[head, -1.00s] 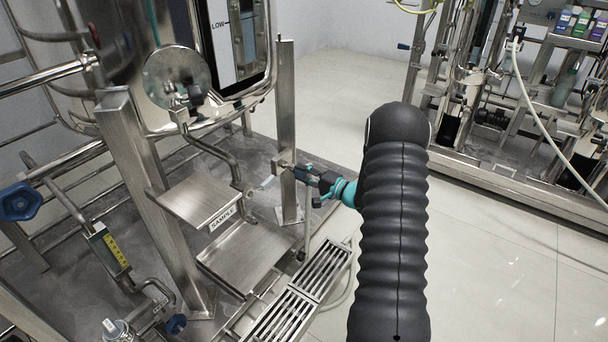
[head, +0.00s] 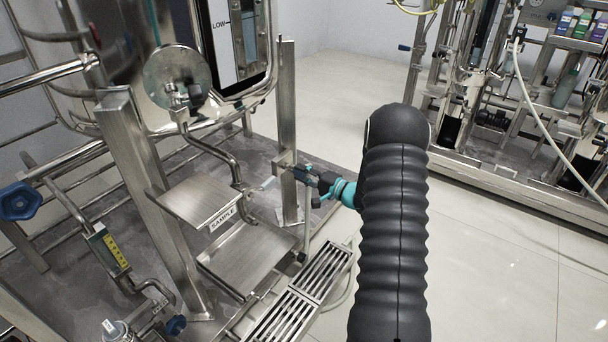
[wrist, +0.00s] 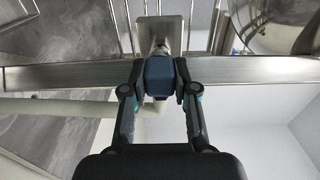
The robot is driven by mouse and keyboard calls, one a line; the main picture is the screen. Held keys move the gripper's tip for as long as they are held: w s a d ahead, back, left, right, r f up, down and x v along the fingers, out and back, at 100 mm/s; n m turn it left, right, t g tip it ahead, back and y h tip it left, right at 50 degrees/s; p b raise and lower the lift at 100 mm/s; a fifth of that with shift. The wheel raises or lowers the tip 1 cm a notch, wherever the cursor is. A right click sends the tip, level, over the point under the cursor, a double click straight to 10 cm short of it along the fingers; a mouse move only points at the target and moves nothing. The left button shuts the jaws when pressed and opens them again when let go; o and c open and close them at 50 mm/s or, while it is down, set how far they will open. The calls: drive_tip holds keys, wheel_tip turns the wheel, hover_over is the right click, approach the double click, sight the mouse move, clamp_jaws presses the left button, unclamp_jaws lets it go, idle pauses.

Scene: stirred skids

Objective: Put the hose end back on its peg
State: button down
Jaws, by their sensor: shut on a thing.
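My gripper (head: 306,174) is shut on the dark blue hose end, which shows between the fingers in the wrist view (wrist: 159,76). The fingers cover part of it. A pale hose (wrist: 60,108) runs off to the left in the wrist view and hangs beside the post in the head view (head: 307,228). The hose end is at the upright steel post (head: 288,105), close to a small metal bracket (head: 284,159) on it. The peg cannot be told apart clearly, and I cannot tell whether the hose end is seated on it.
A steel sample stand with two shelves (head: 200,199) is left of the post. A floor grate (head: 300,295) and coiled hose lie below. A steel vessel stands at the back left, another skid (head: 500,120) at the right. Pale floor (head: 490,260) is open at the right.

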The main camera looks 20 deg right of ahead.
drive_tip(key=shift+w+a+b, duration=0.35)
drive_tip(key=shift+w, duration=0.15)
idle(0.7)
drive_tip(key=c, duration=0.5)
unclamp_jaws()
drive_tip(key=shift+s, duration=0.1)
idle(0.5)
drive_tip(key=b+v, duration=0.2)
drive_tip(key=v, duration=0.6)
drive_tip(key=shift+b, duration=0.35)
idle(0.6)
